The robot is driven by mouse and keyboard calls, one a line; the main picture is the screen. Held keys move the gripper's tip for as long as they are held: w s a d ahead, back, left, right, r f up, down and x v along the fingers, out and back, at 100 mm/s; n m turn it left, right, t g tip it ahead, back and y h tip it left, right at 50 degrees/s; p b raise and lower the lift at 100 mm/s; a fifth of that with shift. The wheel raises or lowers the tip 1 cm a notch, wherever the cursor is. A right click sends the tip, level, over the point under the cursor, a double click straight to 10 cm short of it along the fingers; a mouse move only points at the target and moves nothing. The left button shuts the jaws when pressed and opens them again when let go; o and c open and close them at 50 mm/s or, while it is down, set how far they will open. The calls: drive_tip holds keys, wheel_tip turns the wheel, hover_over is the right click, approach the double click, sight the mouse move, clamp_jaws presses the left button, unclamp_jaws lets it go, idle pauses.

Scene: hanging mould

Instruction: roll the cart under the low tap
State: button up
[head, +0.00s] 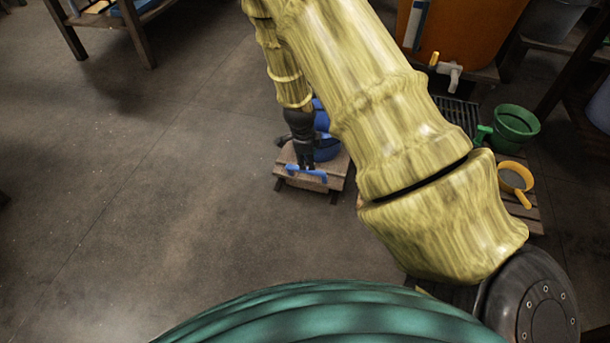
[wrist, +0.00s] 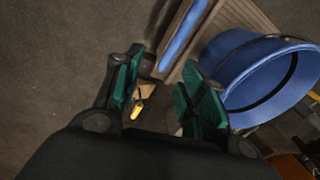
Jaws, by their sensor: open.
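The cart (head: 333,182) is a small low wooden platform with a blue handle bar (head: 306,172) along its near edge. A blue bucket (head: 327,150) stands on it, partly hidden behind my arm. My gripper (head: 305,166) is just above the handle bar. In the wrist view my gripper (wrist: 160,97) is open, with two green-padded fingers. The handle bar (wrist: 184,36) shows just beyond the fingertips there, and the bucket (wrist: 225,75) is beside the right finger. I cannot tell whether the fingers touch the bar. The low tap (head: 452,72) is on a large orange tub (head: 465,35) at upper right.
A dark grate (head: 458,113) lies below the tap. A wooden table (head: 135,35) is at upper left. The floor at left is clear.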

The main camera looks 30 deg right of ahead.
drive_tip(key=w+f+b, duration=0.1)
drive_tip(key=f+b, duration=0.1)
drive_tip(key=f, duration=0.2)
drive_tip(key=w+d+f+m+b, duration=0.1)
drive_tip(key=w+f+b, duration=0.1)
drive_tip(key=f+b, duration=0.1)
drive_tip(key=w+d+f+m+b, duration=0.1)
drive_tip(key=f+b, duration=0.2)
drive_tip(key=f, duration=0.1)
drive_tip(key=shift+w+d+f+t, duration=0.1)
drive_tip(key=shift+w+f+t, duration=0.2)
drive_tip(key=shift+w, duration=0.05)
clamp_jaws()
